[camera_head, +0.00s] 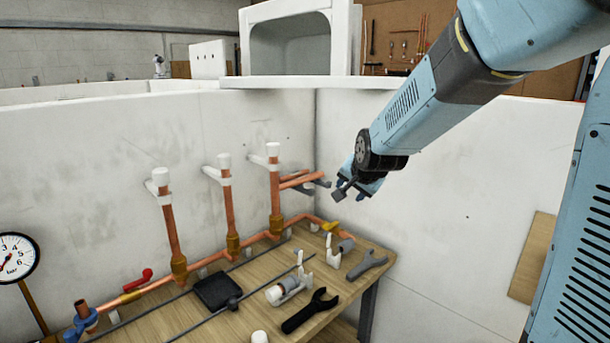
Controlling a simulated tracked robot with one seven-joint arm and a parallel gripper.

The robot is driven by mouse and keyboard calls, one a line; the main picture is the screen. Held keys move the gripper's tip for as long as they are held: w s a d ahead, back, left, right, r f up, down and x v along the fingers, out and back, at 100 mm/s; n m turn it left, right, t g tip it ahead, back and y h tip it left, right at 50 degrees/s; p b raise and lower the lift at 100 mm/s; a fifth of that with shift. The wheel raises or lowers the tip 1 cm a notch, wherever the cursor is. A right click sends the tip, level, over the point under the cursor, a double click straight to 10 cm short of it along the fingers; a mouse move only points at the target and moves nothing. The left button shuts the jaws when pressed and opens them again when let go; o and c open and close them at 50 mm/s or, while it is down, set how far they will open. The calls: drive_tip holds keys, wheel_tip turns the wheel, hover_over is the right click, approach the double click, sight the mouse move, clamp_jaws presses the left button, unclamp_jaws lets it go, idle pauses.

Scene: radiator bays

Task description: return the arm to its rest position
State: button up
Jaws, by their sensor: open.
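My arm reaches in from the upper right. My gripper (352,190) is at its lower end, high above the back right part of the wooden workbench (225,323). The jaws are open, and I see nothing held between them. The gripper is close to the white wall panels near their corner in the picture. The ends of copper pipes (298,181) show just left of the gripper. I cannot tell how far apart they are in depth.
Three upright copper pipes (229,208) with white caps rise from a horizontal pipe. A pressure gauge (15,257) stands at left. White panels (440,190) enclose the bench.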

drive_tip(key=s+d+r+n+g, duration=0.1)
drive_tip(key=s+d+n, duration=0.1)
drive_tip(key=s, duration=0.7)
drive_tip(key=s+d+r+n+g+h, duration=0.1)
drive_tip(key=s+d, duration=0.4)
drive_tip(key=s, duration=0.5)
drive_tip(key=s+d+r+n+g, duration=0.1)
drive_tip(key=s+d+r+n, duration=0.1)
drive_tip(key=s, duration=0.8)
drive_tip(key=shift+d+r+n+g, duration=0.3)
drive_tip(key=shift+d+n, duration=0.5)
drive_tip(key=shift+d, duration=0.3)
drive_tip(key=shift+s, duration=0.1)
